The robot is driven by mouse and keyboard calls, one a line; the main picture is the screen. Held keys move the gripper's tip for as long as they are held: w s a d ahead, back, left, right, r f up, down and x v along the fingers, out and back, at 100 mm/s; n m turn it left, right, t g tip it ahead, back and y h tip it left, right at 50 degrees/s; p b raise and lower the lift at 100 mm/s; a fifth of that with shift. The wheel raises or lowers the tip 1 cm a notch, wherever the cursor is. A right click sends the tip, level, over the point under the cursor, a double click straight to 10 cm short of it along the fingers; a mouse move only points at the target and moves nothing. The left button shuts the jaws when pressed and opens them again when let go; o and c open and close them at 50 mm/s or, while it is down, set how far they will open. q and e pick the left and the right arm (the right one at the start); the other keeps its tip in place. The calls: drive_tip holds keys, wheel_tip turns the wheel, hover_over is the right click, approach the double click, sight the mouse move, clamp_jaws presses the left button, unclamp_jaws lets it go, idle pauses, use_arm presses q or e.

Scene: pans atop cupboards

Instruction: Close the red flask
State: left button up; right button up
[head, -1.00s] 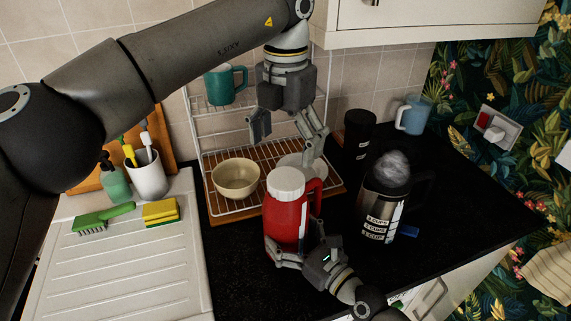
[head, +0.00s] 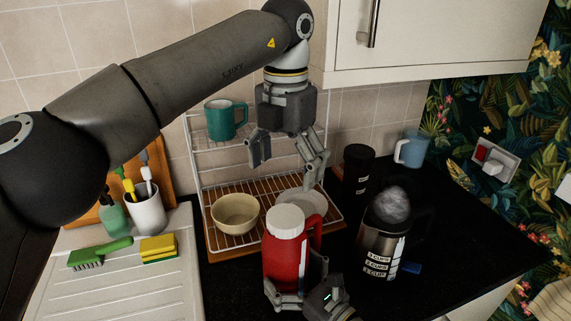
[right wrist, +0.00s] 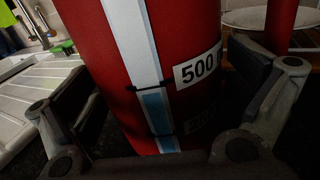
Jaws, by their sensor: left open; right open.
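The red flask (head: 285,255) stands upright on the black worktop, with a white lid (head: 285,221) on its top and a red handle on its right. Whether the lid is fastened cannot be seen. My left gripper (head: 283,168) is open and empty, pointing down above and behind the flask, apart from it. My right gripper (head: 297,297) is open around the lower part of the flask, a finger on each side. In the right wrist view the flask's red body (right wrist: 185,75), with a "500" label, fills the space between the fingers; contact is unclear.
A wire rack (head: 215,187) behind the flask holds a cream bowl (head: 235,212), a plate and a green mug (head: 226,120). A steel-and-black flask (head: 378,240) stands to the right. A sponge (head: 159,249) and brush lie on the drainer at left. A cupboard (head: 430,40) hangs above right.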

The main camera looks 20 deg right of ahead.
drive_tip(key=v, duration=1.2)
